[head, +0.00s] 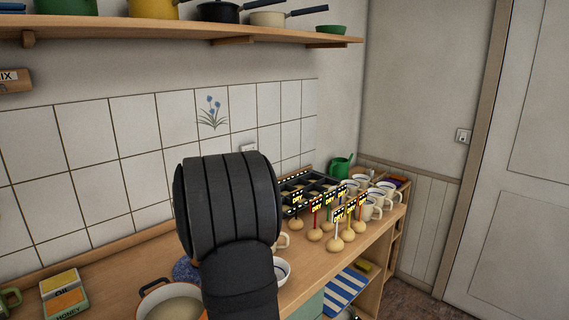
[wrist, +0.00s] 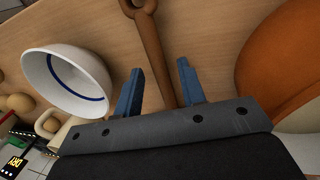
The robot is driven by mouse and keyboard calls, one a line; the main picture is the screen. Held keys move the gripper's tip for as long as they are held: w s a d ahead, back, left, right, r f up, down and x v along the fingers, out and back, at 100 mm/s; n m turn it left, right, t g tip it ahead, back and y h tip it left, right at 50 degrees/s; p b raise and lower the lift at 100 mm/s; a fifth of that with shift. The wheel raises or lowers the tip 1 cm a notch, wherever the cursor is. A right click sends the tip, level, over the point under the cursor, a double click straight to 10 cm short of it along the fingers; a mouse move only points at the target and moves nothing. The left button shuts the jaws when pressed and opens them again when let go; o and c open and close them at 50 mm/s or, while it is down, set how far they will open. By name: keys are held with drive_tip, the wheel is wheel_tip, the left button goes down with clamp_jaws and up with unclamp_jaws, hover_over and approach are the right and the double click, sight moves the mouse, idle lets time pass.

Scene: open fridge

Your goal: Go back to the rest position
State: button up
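My gripper (wrist: 160,78) shows in the wrist view with its two blue fingers spread apart. Nothing touches both fingers. A brown wooden utensil (wrist: 147,28), seemingly a spoon or similar, lies beyond them on the counter, its shaft seen through the gap between the fingers. In the head view my black arm fills the lower middle and hides the gripper.
A white bowl (wrist: 68,80) with a blue line is left of the fingers, and an orange-brown pot (wrist: 283,62) is right. Mugs (head: 372,208), a dark crate (head: 310,188) and several signed knobs (head: 335,243) stand on the counter (head: 120,262). A shelf (head: 180,28) runs above.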

drive_tip(key=shift+r, duration=0.1)
wheel_tip(320, 180, up, 16)
drive_tip(key=s+a, duration=0.2)
drive_tip(key=f, duration=0.5)
drive_tip(key=w+d+f, duration=0.1)
drive_tip(key=f, duration=0.5)
drive_tip(key=w+d+f, duration=0.1)
drive_tip(key=f, duration=0.5)
drive_tip(key=r, duration=0.5)
drive_tip(key=shift+d+r, duration=0.1)
drive_tip(key=shift+d, duration=0.3)
drive_tip(key=s+d+r, duration=0.3)
drive_tip(key=d+r, duration=0.4)
drive_tip(key=d, duration=0.3)
drive_tip(key=w+a+r+n+h, duration=0.3)
drive_tip(key=w+a+r+n, duration=0.2)
drive_tip(key=a+r+n, duration=0.45)
drive_tip(key=s+a+r+n+t+y, duration=0.1)
drive_tip(key=s+a+r+n+t, duration=0.1)
drive_tip(key=a+n, duration=0.4)
drive_tip(key=s+a+r+n+t, duration=0.1)
drive_tip(key=a+r+n+t, duration=0.4)
drive_tip(key=a, duration=0.6)
drive_tip(key=shift+s+a+r+n+y, duration=0.35)
drive_tip(key=shift+s+a+y, duration=0.05)
